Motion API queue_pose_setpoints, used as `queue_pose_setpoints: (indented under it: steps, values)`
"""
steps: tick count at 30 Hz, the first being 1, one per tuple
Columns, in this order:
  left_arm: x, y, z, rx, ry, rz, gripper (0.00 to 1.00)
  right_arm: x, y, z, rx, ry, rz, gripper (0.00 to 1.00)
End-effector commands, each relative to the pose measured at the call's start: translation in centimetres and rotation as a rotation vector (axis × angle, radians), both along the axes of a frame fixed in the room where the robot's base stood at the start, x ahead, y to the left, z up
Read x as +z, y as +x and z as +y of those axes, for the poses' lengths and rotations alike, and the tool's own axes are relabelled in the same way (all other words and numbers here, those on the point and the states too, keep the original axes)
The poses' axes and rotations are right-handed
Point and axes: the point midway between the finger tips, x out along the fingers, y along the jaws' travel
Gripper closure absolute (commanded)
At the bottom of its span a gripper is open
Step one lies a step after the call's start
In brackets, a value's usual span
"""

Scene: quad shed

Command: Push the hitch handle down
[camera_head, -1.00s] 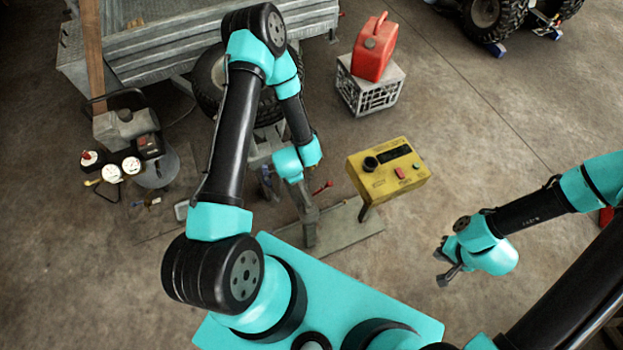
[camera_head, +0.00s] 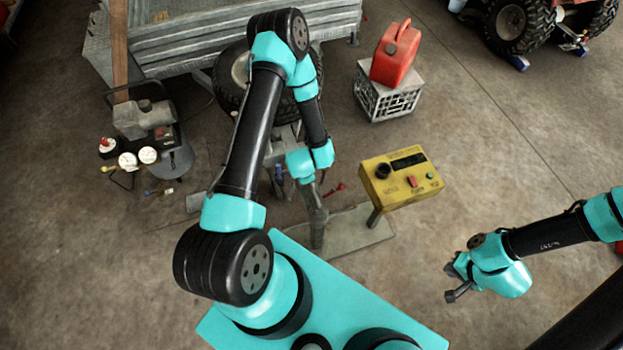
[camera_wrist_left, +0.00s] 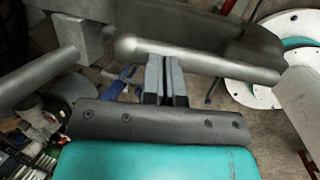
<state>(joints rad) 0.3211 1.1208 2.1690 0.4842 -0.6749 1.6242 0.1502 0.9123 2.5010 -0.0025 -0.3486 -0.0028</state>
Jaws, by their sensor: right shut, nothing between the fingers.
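A grey bar with a rounded end (camera_wrist_left: 200,58), seemingly the hitch handle, crosses the left wrist view. My left gripper (camera_wrist_left: 166,62) has its two fingers close together, with their tips at the bar's near side; I cannot tell whether they touch it. In the head view, the grey hitch (camera_head: 317,205) stands in front of the trailer, partly covered by my left arm. My left gripper is over it there, its fingertips hard to make out. My right gripper (camera_head: 453,284) is shut and empty, out to the right over bare floor.
A yellow control box (camera_head: 401,178) stands right of the hitch. A red fuel can (camera_head: 396,55) sits on a grey crate (camera_head: 389,99) behind it. A metal trailer (camera_head: 190,45) and its wheel are at the back. Small tools and containers lie at left.

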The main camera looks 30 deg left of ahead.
Motion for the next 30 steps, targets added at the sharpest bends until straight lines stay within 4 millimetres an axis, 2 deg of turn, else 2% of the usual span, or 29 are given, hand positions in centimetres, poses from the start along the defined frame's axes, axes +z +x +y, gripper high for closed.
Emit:
queue_pose_setpoints:
  steps: [5,21,30]
  values:
    - [0.9,-0.2,-0.1,-0.001,0.001,-0.001,1.00,0.0,0.0,0.0,0.000,0.000,0.000,1.00]
    - [9.1,-2.0,-0.9,-0.014,0.001,-0.003,1.00,0.0,0.0,0.0,0.000,0.000,0.000,1.00]
    - [12.7,-3.0,-1.0,-0.014,0.001,-0.003,1.00,0.0,0.0,0.0,0.000,0.000,0.000,1.00]
